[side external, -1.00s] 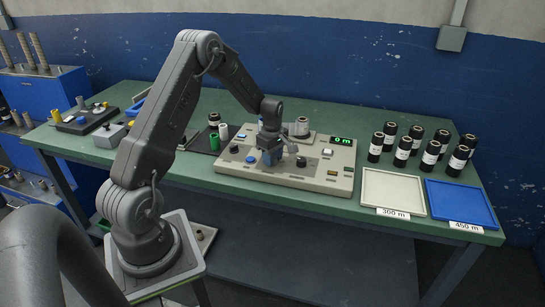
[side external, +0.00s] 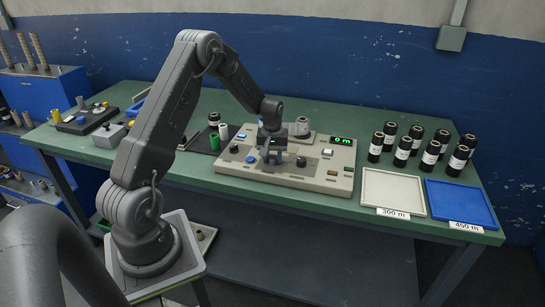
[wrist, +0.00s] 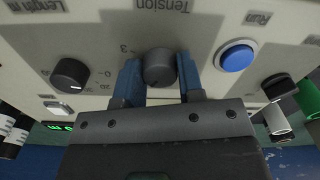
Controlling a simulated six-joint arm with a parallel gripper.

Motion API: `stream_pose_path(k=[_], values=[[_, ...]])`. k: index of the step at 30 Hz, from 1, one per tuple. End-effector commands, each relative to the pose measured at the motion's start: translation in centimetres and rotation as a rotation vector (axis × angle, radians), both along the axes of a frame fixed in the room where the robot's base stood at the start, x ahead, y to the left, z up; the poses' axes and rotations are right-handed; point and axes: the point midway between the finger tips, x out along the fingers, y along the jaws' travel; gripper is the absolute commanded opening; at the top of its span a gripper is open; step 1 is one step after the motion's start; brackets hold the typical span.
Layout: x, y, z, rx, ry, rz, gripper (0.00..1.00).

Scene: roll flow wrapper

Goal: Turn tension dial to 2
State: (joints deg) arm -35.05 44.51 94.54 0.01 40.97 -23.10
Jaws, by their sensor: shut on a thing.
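The tension dial (wrist: 160,68) is a dark round knob on the beige control panel (wrist: 115,20), under the upside-down word "Tension" in the wrist view. My gripper (wrist: 158,82) has its two blue fingers on either side of the dial and is shut on it. A "3" shows beside the dial; its other scale marks and its pointer cannot be made out. In the side view my gripper (side external: 272,156) is low over the panel (side external: 310,183) and hides the dial.
The length dial (wrist: 70,75) and blue Run button (wrist: 236,57) flank the tension dial. The green display (side external: 343,141) reads "0 m". Several black rolls (side external: 405,147), a white tray (side external: 393,170) and a blue tray (side external: 460,182) stand to the right.

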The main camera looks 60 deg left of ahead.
Motion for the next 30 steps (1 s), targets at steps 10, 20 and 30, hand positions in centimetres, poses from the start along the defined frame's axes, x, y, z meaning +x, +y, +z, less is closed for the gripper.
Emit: stream_pose_path(k=[10, 20, 30], values=[[0.03, 0.05, 0.03, 0.002, -0.001, -0.315, 0.12], [0.03, 0.05, 0.03, 0.002, -0.001, -0.528, 0.12], [0.04, 0.05, 0.03, 0.002, -0.001, -0.616, 0.12]])
